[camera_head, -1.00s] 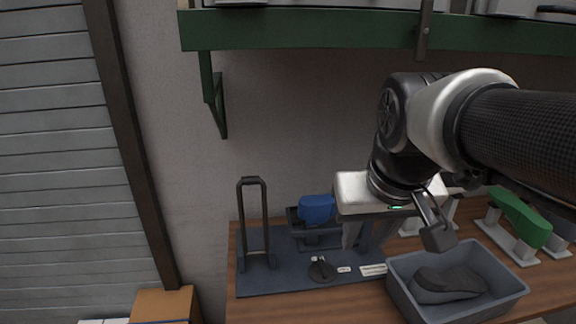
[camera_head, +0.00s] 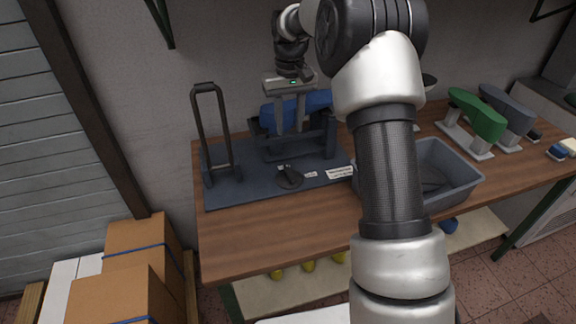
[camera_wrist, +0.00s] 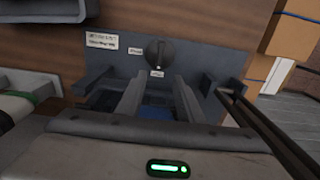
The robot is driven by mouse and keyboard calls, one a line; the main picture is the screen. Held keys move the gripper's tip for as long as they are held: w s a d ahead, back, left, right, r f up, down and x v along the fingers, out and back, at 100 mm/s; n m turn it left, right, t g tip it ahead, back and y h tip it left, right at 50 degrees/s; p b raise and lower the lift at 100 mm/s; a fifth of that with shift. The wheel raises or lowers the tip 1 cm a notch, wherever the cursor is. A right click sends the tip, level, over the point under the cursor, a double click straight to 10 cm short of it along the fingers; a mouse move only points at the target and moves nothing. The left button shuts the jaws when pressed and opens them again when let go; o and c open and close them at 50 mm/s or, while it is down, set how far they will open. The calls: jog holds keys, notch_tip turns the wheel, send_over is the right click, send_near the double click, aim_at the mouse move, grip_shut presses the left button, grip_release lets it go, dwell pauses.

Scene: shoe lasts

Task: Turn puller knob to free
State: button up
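The puller knob (camera_head: 290,178) is a dark round dial on the front of the blue-grey puller base (camera_head: 240,190). In the wrist view the knob (camera_wrist: 159,52) shows near the top, with its ridge roughly upright, in line with one small label (camera_wrist: 157,73); another label (camera_wrist: 135,50) sits to its left. The label words are too small to read. My gripper (camera_head: 289,130) is above the puller, fingers pointing down, in front of a blue last (camera_head: 318,102). In the wrist view my gripper (camera_wrist: 158,85) has its fingers apart with nothing between them, clear of the knob.
Two dark upright posts with a top bar (camera_head: 205,88) stand left of the knob. A grey bin (camera_head: 455,185) is right of the base, partly hidden by my arm. The wooden table (camera_head: 270,235) is clear in front.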

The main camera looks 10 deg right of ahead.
aim_at(289, 172)
notch_tip(289, 172, down, 17)
jog(key=shift+r, duration=0.15)
dwell(0.4)
grip_shut()
